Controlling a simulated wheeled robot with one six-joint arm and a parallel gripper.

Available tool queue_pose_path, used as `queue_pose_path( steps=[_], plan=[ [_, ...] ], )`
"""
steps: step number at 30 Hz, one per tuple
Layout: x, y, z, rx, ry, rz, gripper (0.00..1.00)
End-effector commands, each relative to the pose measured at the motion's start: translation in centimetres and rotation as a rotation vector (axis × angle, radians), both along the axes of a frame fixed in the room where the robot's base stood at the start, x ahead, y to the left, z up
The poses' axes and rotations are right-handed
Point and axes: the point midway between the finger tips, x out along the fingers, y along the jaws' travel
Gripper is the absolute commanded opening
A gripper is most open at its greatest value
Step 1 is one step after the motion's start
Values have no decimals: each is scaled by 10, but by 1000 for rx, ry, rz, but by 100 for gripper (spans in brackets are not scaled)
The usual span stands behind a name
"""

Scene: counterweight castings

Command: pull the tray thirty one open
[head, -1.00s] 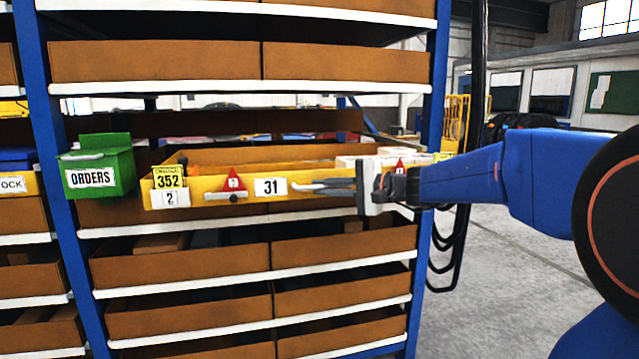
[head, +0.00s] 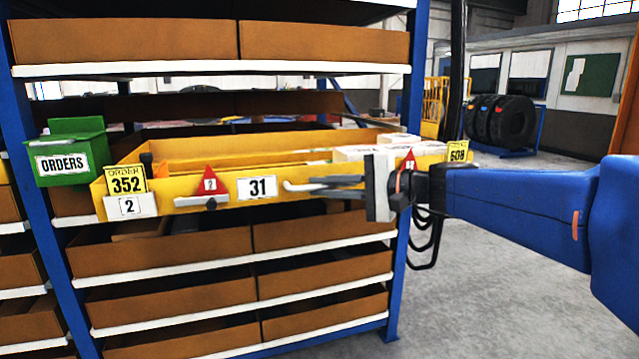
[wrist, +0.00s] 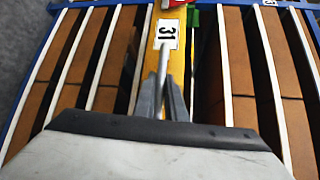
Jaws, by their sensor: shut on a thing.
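Tray thirty one is a long yellow tray (head: 232,204) with a white label (head: 257,187) reading 31. It juts out from the shelf in the head view, its inside partly showing. My gripper (head: 318,186) is shut on the light grey bar handle (head: 290,186) to the right of the label. The wrist view shows the gripper (wrist: 163,98) with its fingers on both sides of the handle (wrist: 163,62), the label 31 just beyond. My gripper hides part of the tray's right front.
A green ORDERS box (head: 72,160) hangs at the rack's left post. The tray front carries an order 352 tag (head: 126,181), a red triangle sign (head: 209,183) and a 608 tag (head: 456,153). Brown bins (head: 150,244) fill the shelves below. Open floor (head: 490,270) lies right.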

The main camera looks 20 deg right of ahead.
Motion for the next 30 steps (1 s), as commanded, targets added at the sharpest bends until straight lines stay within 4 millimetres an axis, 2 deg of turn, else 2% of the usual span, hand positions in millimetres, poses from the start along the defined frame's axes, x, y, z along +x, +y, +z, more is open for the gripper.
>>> queue_pose_path(
  steps=[15, 16, 18, 30],
  plan=[
    [-5, 0, -1, -1, 2, -2, 0],
    [-5, 0, -1, -1, 2, -2, 13],
    [-5, 0, -1, -1, 2, -2, 29],
    [-7, -2, 0, 0, 0, -1, 29]
  ],
)
